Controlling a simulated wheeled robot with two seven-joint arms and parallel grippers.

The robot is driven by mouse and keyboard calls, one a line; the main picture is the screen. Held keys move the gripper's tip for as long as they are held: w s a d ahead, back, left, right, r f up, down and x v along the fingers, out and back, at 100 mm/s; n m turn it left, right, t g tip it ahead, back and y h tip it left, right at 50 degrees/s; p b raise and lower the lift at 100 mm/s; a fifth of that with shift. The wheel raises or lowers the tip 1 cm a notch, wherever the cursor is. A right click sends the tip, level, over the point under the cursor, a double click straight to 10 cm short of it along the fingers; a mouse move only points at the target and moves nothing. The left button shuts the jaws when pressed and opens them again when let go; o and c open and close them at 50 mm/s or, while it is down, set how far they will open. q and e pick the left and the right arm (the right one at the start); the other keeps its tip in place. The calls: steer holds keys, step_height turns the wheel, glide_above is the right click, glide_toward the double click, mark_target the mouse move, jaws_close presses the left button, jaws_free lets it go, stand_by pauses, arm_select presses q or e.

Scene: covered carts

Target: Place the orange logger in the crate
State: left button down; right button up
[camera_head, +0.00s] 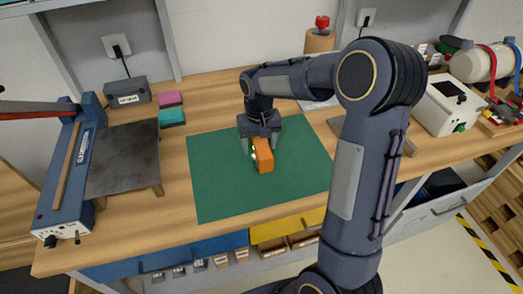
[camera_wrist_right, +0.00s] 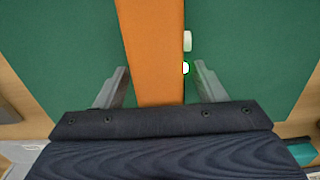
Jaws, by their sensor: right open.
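The orange logger (camera_head: 264,157) lies on the green mat (camera_head: 215,165) on the wooden bench. It also shows in the right wrist view as a long orange block (camera_wrist_right: 155,35), with a white button and a lit green spot at its right side. My right gripper (camera_head: 260,147) is over the logger's far end. Its open fingers (camera_wrist_right: 161,68) stand on either side of the logger, with a visible gap on each side. I cannot make out a crate in either view. My left gripper is not in view.
A blue bench device with a dark plate (camera_head: 120,160) stands at the left. Pink (camera_head: 169,98) and teal (camera_head: 172,117) blocks and a dark box (camera_head: 127,92) sit behind it. A white instrument (camera_head: 447,104) stands at the right. The mat is otherwise clear.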

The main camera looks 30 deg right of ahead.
steer(key=shift+f, duration=0.35)
steer(key=shift+c, duration=0.4)
steer(key=c, duration=1.2)
steer(key=shift+o, duration=0.2)
steer(key=shift+r, duration=0.1)
